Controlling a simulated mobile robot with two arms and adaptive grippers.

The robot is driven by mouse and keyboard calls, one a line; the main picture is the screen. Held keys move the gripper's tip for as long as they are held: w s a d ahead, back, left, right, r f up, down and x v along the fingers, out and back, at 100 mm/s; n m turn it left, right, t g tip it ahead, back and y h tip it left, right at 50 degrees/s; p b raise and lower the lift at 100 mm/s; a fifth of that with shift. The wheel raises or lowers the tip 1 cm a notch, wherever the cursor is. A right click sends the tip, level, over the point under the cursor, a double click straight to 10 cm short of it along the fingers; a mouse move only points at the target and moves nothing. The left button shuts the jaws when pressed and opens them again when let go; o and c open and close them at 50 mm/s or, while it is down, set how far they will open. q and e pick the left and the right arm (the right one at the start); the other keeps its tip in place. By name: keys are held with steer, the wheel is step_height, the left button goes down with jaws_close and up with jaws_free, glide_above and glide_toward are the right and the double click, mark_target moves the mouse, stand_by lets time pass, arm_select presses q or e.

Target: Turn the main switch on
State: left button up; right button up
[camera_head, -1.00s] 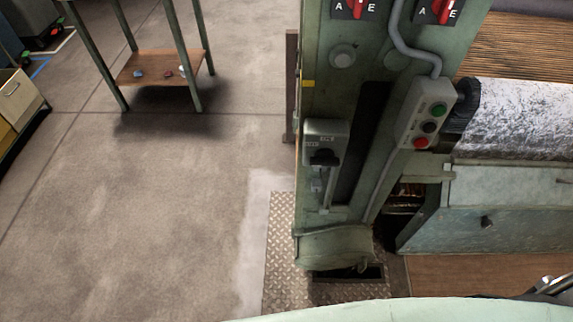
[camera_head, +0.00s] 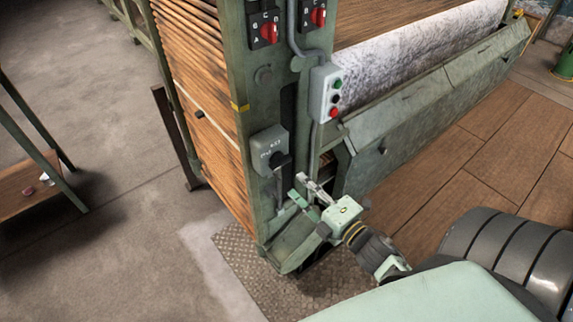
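The main switch is most likely the grey box with a black rotary knob (camera_head: 268,146) on the front of the green machine post. Its label is too small to read, so I cannot tell if it is on or off. My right gripper (camera_head: 296,186) is just below and right of the knob, near the post. Its two fingers are spread with a gap between them and nothing in it. The fingers look apart from the knob. My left gripper is not in view.
A button box (camera_head: 326,94) with green, black and red buttons hangs right of the switch. Red selector switches (camera_head: 268,32) sit above it. A fabric roll (camera_head: 400,52) and green panel (camera_head: 400,135) extend right. A small table (camera_head: 25,180) stands left on open floor.

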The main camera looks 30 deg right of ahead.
mark_target(283, 165)
steer(key=w, duration=0.2)
steer(key=w+p, duration=0.1)
steer(key=w, duration=0.4)
steer(key=shift+w+a+r, duration=0.35)
steer(key=shift+w, duration=0.05)
jaws_close()
